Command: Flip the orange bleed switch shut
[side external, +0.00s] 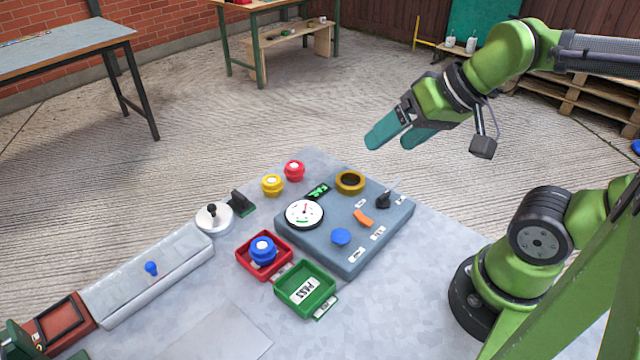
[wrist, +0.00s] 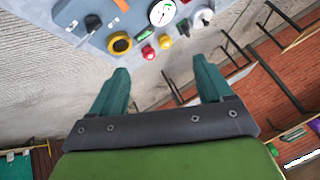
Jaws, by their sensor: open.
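The orange switch (side external: 363,218) is a small tilted lever on top of the blue-grey panel box (side external: 400,213), among its other controls. In the wrist view the orange switch (wrist: 122,5) shows at the top edge, partly cut off. My gripper (side external: 388,138) is open and empty, high above and behind the panel in the side view, well apart from the switch. In the wrist view my gripper's two teal fingers (wrist: 163,80) are spread wide with nothing between them.
The panel also carries a white gauge (side external: 304,214), a blue button (side external: 341,236), a black knob (side external: 383,200) and a brass ring (side external: 350,182). Yellow (side external: 272,185) and red (side external: 294,170) knobs stand behind it. Red (side external: 244,262) and green (side external: 318,308) trays sit in front. Air above the panel is clear.

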